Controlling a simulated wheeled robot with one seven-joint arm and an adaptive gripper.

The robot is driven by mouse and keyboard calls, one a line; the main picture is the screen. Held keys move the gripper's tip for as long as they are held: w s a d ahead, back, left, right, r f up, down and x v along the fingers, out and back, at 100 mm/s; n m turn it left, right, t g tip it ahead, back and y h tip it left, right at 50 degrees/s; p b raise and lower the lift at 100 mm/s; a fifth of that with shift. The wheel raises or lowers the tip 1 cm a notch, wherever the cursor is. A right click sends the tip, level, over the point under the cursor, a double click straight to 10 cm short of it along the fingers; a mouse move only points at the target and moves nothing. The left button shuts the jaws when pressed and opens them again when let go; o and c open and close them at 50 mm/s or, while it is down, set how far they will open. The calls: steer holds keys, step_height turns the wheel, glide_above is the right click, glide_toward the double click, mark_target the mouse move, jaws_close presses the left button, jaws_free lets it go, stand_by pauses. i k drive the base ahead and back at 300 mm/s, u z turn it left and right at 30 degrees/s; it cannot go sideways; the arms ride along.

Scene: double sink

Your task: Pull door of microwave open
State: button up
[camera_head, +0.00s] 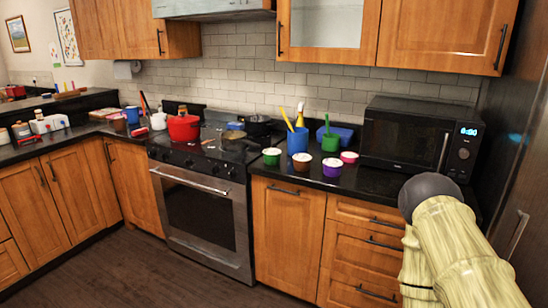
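The black microwave (400,140) stands on the dark counter at the right, against the tiled wall. Its door looks shut. A light vertical handle (443,152) runs along the right side of the door. To the right of the handle is the control panel (464,145), with a lit blue display and a round knob. My pale, wood-patterned arm with a dark rounded joint rises in the lower right, in front of the counter below the microwave. I cannot see my gripper or its fingers in this view.
Colourful cups, including a purple one (332,169), stand just left of the microwave beside a blue utensil holder (298,138). A stove (206,190) with a red pot (183,126) is further left. A tall dark surface (518,165) closes off the right. The floor (130,270) is clear at lower left.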

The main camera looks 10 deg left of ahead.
mark_target(416, 145)
steer(key=z, duration=0.1)
steer(key=i, duration=1.25)
steer(key=u, duration=0.4)
